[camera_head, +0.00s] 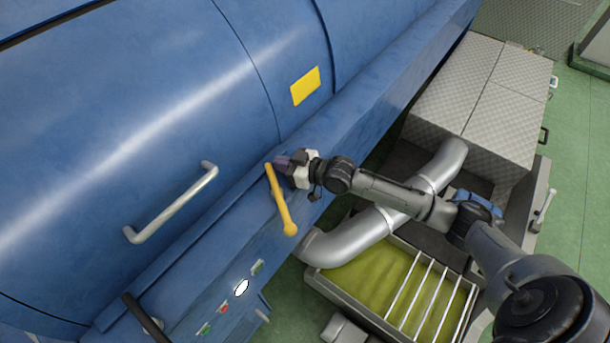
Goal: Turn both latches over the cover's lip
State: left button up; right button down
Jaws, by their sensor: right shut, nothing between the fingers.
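The large blue cover (140,110) has a silver handle (172,204) and a lower edge along a blue ledge. A yellow-orange latch lever (280,200) with a rounded knob end sits at that edge. It slants from its upper end down to the knob, which points toward the lower right. My right gripper (277,163) is shut and empty, with its fingertips right beside the lever's upper end. I cannot tell whether they touch it. A second yellow latch does not show. My left gripper is not in view.
A dark bar (146,318) crosses the ledge at the lower left. Small buttons (241,287) sit on the blue front. A silver pipe (362,234) and a tray of green paste (365,282) lie under my right arm. A metal-plated box (470,95) stands behind.

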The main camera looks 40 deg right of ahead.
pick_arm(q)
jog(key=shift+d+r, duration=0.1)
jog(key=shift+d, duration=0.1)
pick_arm(e)
jog(key=shift+w+a, duration=0.25)
jog(key=shift+w, duration=0.05)
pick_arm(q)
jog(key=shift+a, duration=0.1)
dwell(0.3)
